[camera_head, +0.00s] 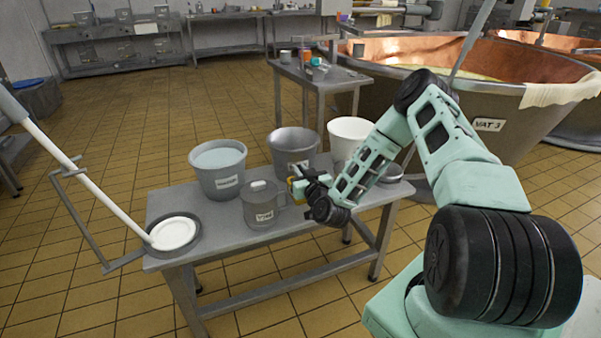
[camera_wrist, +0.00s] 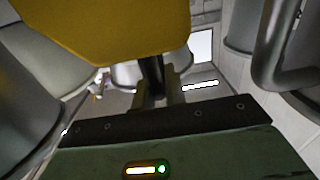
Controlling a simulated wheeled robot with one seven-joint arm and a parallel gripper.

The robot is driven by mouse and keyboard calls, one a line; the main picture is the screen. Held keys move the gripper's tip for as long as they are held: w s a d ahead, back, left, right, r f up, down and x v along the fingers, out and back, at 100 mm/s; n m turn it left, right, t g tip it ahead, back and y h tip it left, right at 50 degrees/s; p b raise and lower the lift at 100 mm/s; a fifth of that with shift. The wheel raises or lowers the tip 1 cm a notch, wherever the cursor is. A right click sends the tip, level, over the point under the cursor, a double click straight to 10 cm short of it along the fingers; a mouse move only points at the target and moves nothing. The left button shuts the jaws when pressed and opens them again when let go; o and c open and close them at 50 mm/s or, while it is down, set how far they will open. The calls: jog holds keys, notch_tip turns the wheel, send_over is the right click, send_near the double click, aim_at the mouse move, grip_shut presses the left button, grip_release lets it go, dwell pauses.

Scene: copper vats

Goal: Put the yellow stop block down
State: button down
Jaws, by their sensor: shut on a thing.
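The yellow stop block (camera_head: 296,187) is held in my gripper (camera_head: 306,185) over the low metal bench (camera_head: 225,270), among the vessels. In the wrist view the yellow block (camera_wrist: 110,28) fills the upper left, close to the camera, with a dark finger behind its lower edge. My gripper is shut on the block. The jug with a label (camera_head: 262,212) is just left of the block. Whether the block touches the bench is hidden by my gripper and the block itself.
On the bench stand a grey bucket of pale liquid (camera_head: 219,182), a metal bucket (camera_head: 284,157) and a white bucket (camera_head: 350,135). A long white pole with a round disc (camera_head: 174,233) rests at the left end. The front edge strip is mostly clear. A copper vat (camera_head: 505,105) stands behind right.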

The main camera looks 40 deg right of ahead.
jog(key=c, duration=1.5)
grip_release()
jog(key=shift+o, duration=0.2)
